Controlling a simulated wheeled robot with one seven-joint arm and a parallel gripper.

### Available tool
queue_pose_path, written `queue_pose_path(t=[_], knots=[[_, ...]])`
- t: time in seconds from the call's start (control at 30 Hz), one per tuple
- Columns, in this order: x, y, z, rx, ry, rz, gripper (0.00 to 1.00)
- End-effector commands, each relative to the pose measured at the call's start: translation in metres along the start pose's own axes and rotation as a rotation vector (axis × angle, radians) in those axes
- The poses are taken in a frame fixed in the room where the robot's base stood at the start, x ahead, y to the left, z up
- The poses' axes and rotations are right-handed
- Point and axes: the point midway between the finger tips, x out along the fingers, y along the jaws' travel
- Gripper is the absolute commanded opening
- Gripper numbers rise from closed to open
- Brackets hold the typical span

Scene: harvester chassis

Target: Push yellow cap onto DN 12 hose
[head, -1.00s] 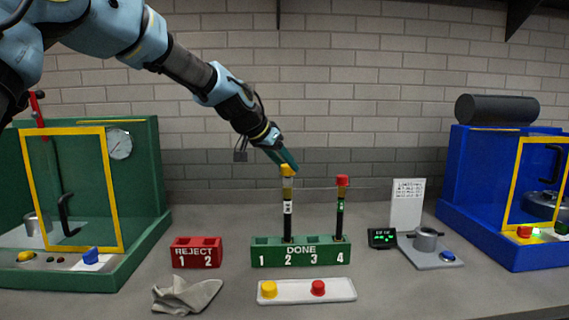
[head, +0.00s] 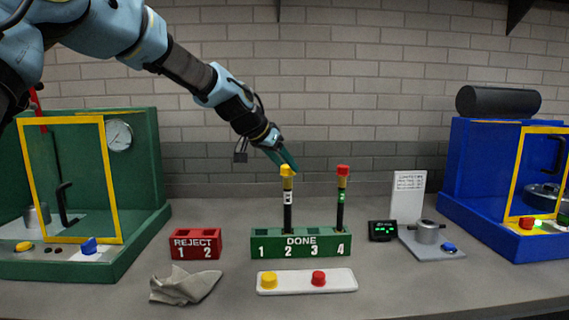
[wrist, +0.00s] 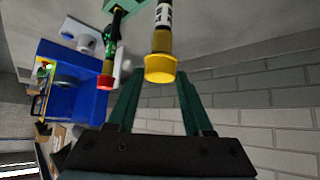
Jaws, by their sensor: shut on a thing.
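The yellow cap (head: 287,170) is at the top end of a dark hose (head: 288,217) with a white label, upright in slot 2 of the green DONE rack (head: 261,245). A gold-coloured fitting shows just below the cap. I cannot tell how deep the cap sits on it. My gripper (head: 288,167) comes down at a slant from the upper left and is shut on the cap. In the wrist view, the cap (wrist: 160,68) shows at the fingertips, with the labelled hose beyond. The hose size cannot be read.
A red-capped hose (head: 341,200) stands upright in slot 4. A white tray (head: 338,280) holds spare yellow and red caps. A red REJECT rack (head: 196,252) and a grey cloth (head: 186,286) lie left. Green (head: 150,180) and blue (head: 475,180) cabinets flank the bench.

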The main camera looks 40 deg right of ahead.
Motion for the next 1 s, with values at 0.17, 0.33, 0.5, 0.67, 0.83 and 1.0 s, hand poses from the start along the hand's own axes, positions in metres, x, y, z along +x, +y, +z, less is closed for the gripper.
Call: queue_pose_path(t=[0.17,0.33,0.5,0.67,0.83,1.0], knots=[[-0.001,0.0,-0.001,0.0,0.0,0.0,0.55],[-0.001,0.0,-0.001,0.0,0.0,0.0,0.74],[-0.001,0.0,-0.001,0.0,0.0,0.0,0.86],[-0.001,0.0,-0.001,0.0,0.0,0.0,0.86],[-0.011,-0.002,0.0,0.0,0.002,-0.003,0.86],[-0.042,-0.002,0.001,0.0,0.003,-0.005,0.86]])
